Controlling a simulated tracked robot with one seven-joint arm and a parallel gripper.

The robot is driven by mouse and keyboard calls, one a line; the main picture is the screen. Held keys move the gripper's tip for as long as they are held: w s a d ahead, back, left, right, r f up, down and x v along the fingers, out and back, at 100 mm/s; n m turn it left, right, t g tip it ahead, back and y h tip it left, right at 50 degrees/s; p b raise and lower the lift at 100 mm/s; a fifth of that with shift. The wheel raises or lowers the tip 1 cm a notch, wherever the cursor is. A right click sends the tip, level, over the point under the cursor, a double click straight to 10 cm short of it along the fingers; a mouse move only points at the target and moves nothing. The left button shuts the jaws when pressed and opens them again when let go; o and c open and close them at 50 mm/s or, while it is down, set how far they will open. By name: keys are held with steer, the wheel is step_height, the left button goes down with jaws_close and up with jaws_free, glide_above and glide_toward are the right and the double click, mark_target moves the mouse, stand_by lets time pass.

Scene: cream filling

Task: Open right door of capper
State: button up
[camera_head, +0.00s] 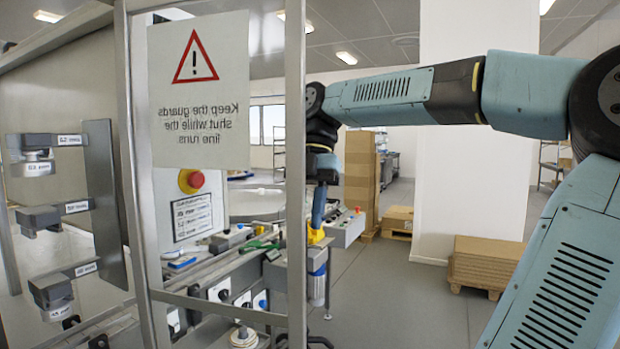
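A clear guard door in a metal frame (295,90) fills the left-middle of the head view. Its warning sign (199,88) reads mirrored, so I see it from its back. The door's lower rail (220,308) slopes down to the right. My arm reaches in from the right, and its dark wrist is just right of the door's right upright. My gripper (316,228) points down beside that upright, with a blue part and a yellow piece at its lower end. The upright partly hides this area. I cannot tell whether the fingers are open or touch the door.
Behind the panel are a red emergency button (191,181), a label plate (192,217) and machine parts along the line. Grey brackets (50,215) stand at the left. Stacked cardboard (361,180) and a pallet of boards (486,262) stand beyond. Grey floor is open at centre right.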

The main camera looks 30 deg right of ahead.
steer(key=v, duration=0.8)
stand_by(0.4)
